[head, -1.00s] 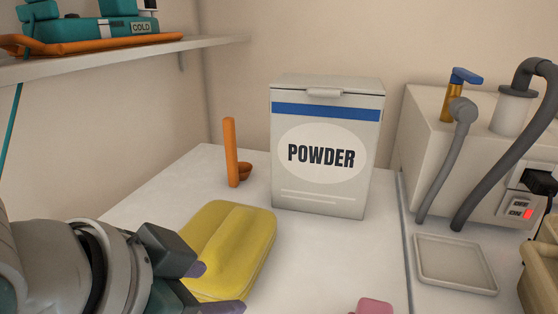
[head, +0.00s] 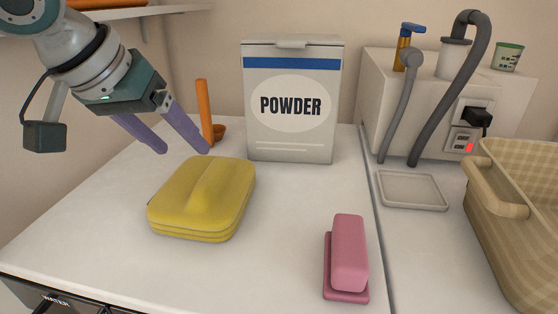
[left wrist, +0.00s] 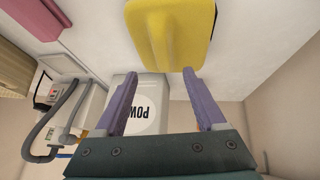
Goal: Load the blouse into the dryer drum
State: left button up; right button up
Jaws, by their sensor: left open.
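A yellow folded bundle (head: 203,198), which looks like the folded blouse, lies on the white top left of centre; it also shows at the top of the left wrist view (left wrist: 170,32). My left gripper (head: 182,151) is open and empty, with its purple fingers pointing down just behind and above the bundle's far edge. In the left wrist view the fingers (left wrist: 162,76) are spread, with the bundle beyond their tips. No contact is clear. I see no dryer drum opening. My right gripper is not in view.
A powder box (head: 292,100) stands behind the bundle, with an orange upright piece (head: 204,112) to its left. A pink block (head: 348,258) sits at front right. A wicker basket (head: 515,220) and small grey tray (head: 412,190) are farther right. The white top (head: 110,235) is clear at front left.

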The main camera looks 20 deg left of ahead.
aim_at(210, 174)
pick_arm(q)
jog(key=x, duration=0.4)
jog(key=shift+w+f+b, duration=0.1)
jog(key=shift+w+b, duration=0.15)
jog(key=shift+b, duration=0.15)
jog(key=b+x, duration=0.1)
jog(key=x, duration=0.4)
jog(key=shift+a+f, duration=0.15)
jog(key=shift+a, duration=0.05)
grip_shut()
dwell(0.8)
